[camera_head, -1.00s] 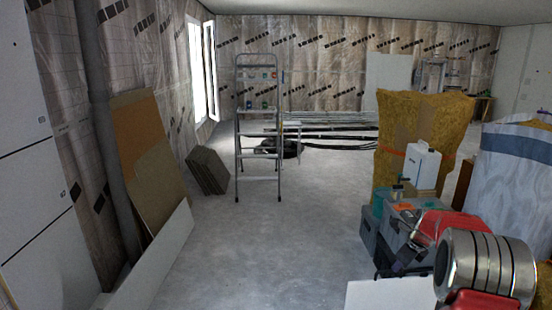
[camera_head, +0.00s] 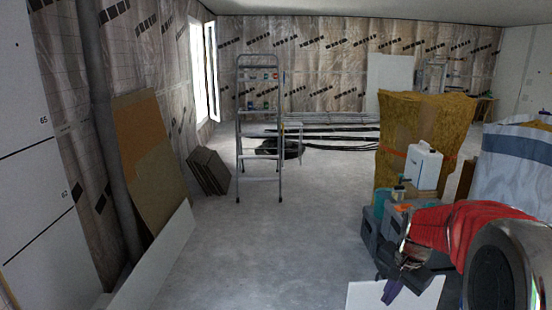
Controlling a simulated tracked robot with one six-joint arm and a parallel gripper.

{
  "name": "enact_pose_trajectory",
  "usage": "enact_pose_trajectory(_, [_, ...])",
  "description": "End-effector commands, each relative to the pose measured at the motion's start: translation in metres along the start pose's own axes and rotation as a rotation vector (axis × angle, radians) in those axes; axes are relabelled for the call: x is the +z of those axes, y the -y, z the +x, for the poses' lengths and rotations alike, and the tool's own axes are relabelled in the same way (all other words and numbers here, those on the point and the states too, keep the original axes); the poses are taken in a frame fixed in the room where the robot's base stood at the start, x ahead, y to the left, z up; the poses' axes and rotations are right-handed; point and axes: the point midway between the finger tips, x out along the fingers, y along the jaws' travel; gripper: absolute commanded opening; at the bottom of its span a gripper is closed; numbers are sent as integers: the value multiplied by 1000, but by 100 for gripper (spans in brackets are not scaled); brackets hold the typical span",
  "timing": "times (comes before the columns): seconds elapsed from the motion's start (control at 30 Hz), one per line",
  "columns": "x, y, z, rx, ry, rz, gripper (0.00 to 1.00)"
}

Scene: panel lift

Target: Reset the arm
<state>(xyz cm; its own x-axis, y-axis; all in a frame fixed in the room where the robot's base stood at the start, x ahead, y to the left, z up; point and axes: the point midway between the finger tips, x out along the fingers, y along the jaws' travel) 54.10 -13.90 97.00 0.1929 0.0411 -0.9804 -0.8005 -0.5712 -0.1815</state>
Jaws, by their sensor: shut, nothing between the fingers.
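My arm shows at the lower right, with a red-covered link and a large grey round joint. My gripper (camera_head: 391,291) is at the arm's far left end, small and dark with a purplish tip. It points down and left, shut and empty. In the picture it lies over the edge of a white panel (camera_head: 368,295) and just below the grey toolboxes (camera_head: 372,238). I cannot tell how far it is from either.
A yellow insulation stack (camera_head: 440,115) and a white canister (camera_head: 423,167) stand behind the toolboxes. A wrapped bale (camera_head: 515,170) is at right. A stepladder (camera_head: 238,150) stands ahead. Boards (camera_head: 150,150) lean on the left wall. The middle floor (camera_head: 270,240) is clear.

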Motion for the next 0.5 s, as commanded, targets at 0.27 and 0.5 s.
enact_pose_trajectory(0.27, [59, -21, -39, 14, -13, -306, 0])
enact_pose_trajectory(0.5, [105, -41, -64, 20, -33, -527, 0])
